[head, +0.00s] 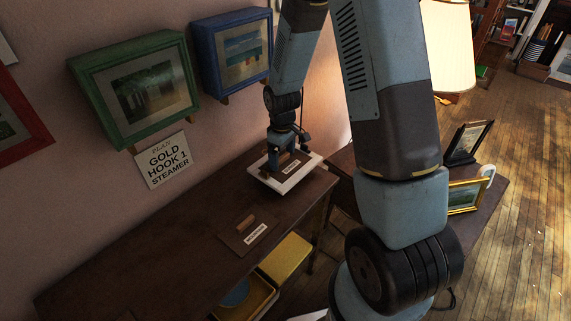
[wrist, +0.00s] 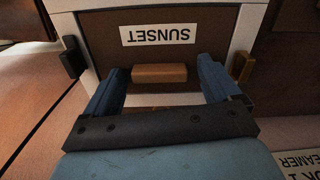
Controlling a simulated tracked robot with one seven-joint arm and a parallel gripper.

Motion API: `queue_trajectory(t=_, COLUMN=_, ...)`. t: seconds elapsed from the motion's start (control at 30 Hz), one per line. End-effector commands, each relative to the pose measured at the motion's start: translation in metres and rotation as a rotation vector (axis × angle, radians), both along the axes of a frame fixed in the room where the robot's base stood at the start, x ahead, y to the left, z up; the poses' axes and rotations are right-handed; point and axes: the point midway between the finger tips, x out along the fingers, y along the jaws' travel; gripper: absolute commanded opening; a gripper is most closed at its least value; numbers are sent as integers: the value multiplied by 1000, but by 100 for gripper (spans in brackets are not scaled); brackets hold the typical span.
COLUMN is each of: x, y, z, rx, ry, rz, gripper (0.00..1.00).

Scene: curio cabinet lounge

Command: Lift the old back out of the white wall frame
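The white wall frame (head: 286,189) lies face down on the dark wooden sideboard; its white rim also shows in the wrist view (wrist: 246,28). Its brown back (wrist: 98,42) carries a SUNSET label, upside down in the wrist view, and a small wooden handle (wrist: 159,73). In the head view my gripper (head: 280,158) is low over the frame.
A loose brown back (head: 240,238) with a handle and label lies nearer on the sideboard (head: 150,262). A yellow box (head: 287,258) is below its edge. Green (head: 85,70) and blue (head: 203,57) frames hang on the wall above a plan sign (head: 164,160).

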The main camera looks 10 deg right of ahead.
Motion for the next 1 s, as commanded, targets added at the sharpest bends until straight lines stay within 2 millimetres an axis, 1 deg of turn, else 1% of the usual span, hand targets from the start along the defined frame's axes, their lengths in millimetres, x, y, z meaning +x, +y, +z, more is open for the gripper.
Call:
queue_trajectory(t=0.03, x=-1, y=0, z=-1, rx=-1, ry=2, rz=0, gripper=78)
queue_trajectory(t=0.07, x=-1, y=0, z=-1, rx=-1, ry=2, rz=0, gripper=75)
queue_trajectory(t=0.4, x=-1, y=-1, z=-1, rx=-1, ry=2, rz=0, gripper=43)
queue_trajectory(t=0.5, x=-1, y=0, z=-1, rx=-1, ry=2, rz=0, gripper=34)
queue_trajectory(t=1.0, x=0, y=0, z=5, rx=-1, ry=1, rz=0, gripper=34)
